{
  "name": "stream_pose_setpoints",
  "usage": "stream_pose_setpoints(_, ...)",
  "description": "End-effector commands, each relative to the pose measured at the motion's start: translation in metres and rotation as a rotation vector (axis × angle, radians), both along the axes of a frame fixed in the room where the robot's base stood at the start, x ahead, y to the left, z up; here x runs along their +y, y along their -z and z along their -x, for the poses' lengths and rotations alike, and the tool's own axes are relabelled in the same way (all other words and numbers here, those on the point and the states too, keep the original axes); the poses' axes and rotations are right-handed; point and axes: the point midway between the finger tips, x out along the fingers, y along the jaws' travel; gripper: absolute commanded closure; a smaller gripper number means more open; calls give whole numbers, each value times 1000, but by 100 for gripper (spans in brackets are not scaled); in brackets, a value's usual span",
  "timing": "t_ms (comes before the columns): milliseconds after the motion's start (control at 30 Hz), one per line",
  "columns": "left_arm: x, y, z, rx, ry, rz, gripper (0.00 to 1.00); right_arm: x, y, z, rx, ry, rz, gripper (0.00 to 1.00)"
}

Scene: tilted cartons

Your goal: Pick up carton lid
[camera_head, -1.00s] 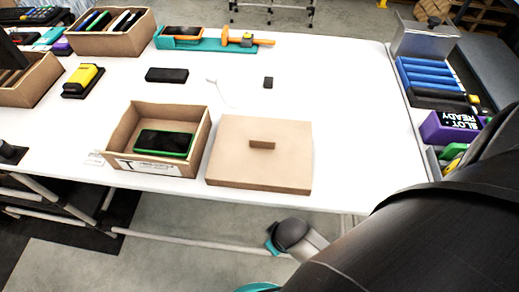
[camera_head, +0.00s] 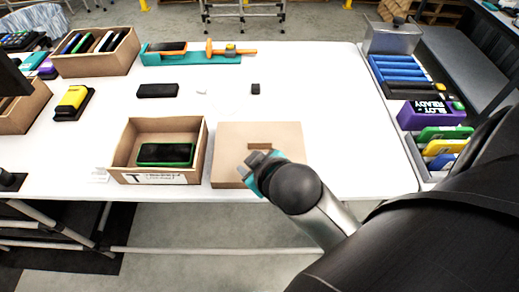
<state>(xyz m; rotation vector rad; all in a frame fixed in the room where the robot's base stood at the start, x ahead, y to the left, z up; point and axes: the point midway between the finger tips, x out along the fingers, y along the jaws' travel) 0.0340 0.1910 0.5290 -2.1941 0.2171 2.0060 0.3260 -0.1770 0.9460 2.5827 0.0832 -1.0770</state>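The carton lid (camera_head: 230,140) is a flat brown cardboard slab with a small raised handle (camera_head: 260,146) on top. It lies on the white table near the front edge. Beside it on the left stands the open carton (camera_head: 126,146), with a dark green-edged phone (camera_head: 166,154) inside. My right gripper (camera_head: 254,164), grey and teal, is over the lid's front part, just in front of the handle. The arm hides the lid's front right corner. I cannot tell whether the fingers are open or touch the lid. My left gripper is not in view.
A black block (camera_head: 157,90), a small black cube (camera_head: 255,89) and a yellow device (camera_head: 72,101) lie behind. A teal tray (camera_head: 190,58) with tools is at the back. Blue and purple bins (camera_head: 430,114) stand at the right. The table's middle right is clear.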

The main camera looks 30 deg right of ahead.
Motion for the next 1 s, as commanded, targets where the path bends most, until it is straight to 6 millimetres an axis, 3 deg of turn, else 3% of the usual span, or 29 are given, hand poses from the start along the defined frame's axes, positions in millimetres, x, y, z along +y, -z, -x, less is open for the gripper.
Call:
stream_pose_setpoints(100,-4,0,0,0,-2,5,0,1,-44,-47,-231,-69,95,57)
stream_pose_setpoints(300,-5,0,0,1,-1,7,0,24,-143,-105,-678,-241,301,57)
stream_pose_setpoints(467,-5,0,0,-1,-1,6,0,62,-219,-119,-1020,-423,487,57)
stream_pose_setpoints(600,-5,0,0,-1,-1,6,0,104,-269,-109,-1294,-616,661,57)
stream_pose_setpoints(700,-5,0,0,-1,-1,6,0,136,-288,-93,-1468,-776,794,57)
stream_pose_setpoints(800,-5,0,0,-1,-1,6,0,166,-295,-75,-1621,-955,931,57)
stream_pose_setpoints(1000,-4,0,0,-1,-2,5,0,205,-269,-40,-1831,-1377,1211,57)
